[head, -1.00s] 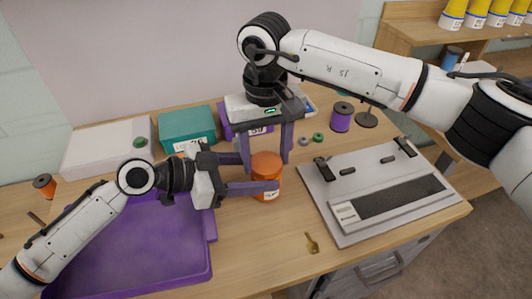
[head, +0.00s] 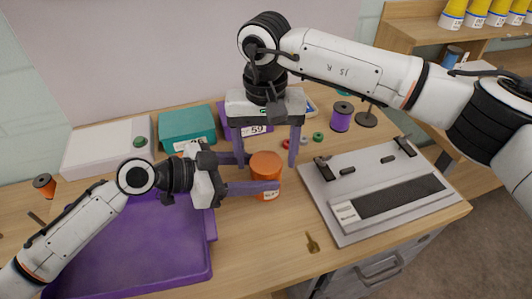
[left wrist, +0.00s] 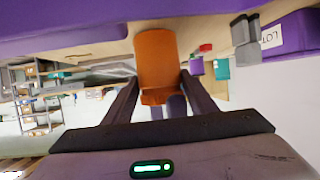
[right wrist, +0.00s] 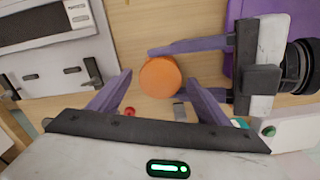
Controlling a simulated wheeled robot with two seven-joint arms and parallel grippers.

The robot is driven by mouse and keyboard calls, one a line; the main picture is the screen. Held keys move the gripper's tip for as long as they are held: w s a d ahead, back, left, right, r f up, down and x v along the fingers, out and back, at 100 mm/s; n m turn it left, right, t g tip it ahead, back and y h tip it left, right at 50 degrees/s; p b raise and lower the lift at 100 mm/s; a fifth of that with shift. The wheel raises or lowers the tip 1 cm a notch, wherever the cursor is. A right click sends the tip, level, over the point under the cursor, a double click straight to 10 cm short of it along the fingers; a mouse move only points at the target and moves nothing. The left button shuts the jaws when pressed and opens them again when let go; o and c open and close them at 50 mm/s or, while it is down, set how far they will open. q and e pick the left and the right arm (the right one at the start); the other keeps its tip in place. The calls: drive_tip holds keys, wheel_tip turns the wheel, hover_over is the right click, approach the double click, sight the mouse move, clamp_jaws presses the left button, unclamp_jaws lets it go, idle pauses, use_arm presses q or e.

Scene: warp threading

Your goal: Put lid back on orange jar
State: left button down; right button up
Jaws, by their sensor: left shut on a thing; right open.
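The orange jar (head: 266,183) stands upright on the table. My left gripper (head: 265,188) is shut on its body from the left; the left wrist view also shows the jar (left wrist: 156,58) between the fingers. The orange lid (head: 266,160) covers the jar top, and shows as a round disc in the right wrist view (right wrist: 160,77). I cannot tell whether it sits fully flush. My right gripper (head: 267,160) points down above the jar. Its fingers are open, one on each side of the lid and apart from it.
A purple tray (head: 130,258) lies at the left front. A grey board (head: 325,205) with a dark panel is at the right. Teal (head: 187,128) and white (head: 105,148) boxes, a purple spool (head: 341,117) and small rings stand behind. A brass-coloured piece (head: 312,243) lies near the front edge.

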use_arm(q)
drive_tip(key=shift+r, duration=0.1)
use_arm(e)
drive_tip(key=shift+r, duration=2.25)
drive_tip(key=shift+c, duration=0.5)
drive_tip(key=shift+r+n, duration=1.6)
drive_tip(key=shift+r, duration=0.15)
drive_tip(key=shift+f, duration=0.1)
drive_tip(key=shift+f, duration=3.95)
drive_tip(key=shift+c, duration=0.2)
